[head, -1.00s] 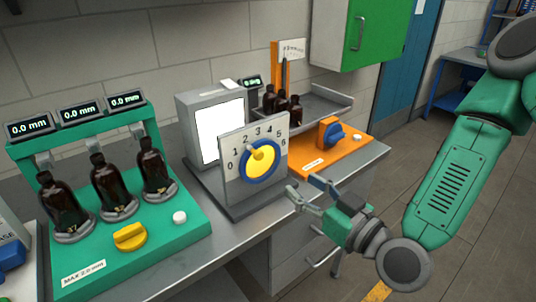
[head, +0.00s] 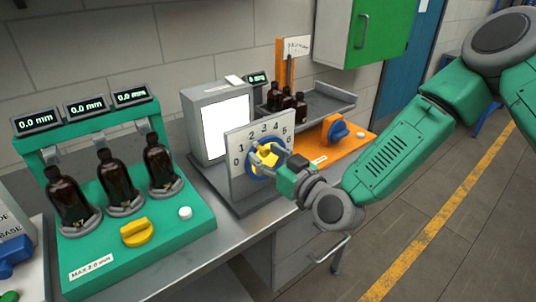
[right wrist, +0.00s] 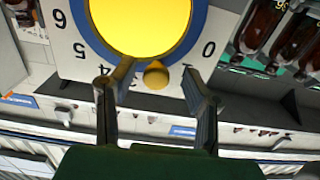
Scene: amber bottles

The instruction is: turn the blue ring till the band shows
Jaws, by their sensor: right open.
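The blue ring (head: 250,170) surrounds a yellow dial face on an upright grey panel (head: 240,190) numbered 0 to 6. In the right wrist view the blue ring (right wrist: 201,18) curves around the large yellow disc (right wrist: 140,22), with a small yellow pointer (right wrist: 156,75) at its edge. My right gripper (head: 262,153) is open in front of the dial. In the wrist view its fingers (right wrist: 158,82) stand either side of the pointer; I cannot tell whether they touch it. The fingers partly hide the dial and numbers. I see no band. My left gripper is out of view.
A green station (head: 195,225) with amber bottles (head: 112,180), displays and a yellow knob (head: 137,232) stands at left. A white-faced box (head: 225,125) is behind the panel. An orange station (head: 355,142) with a blue knob (head: 338,130) and a tray of bottles is at right.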

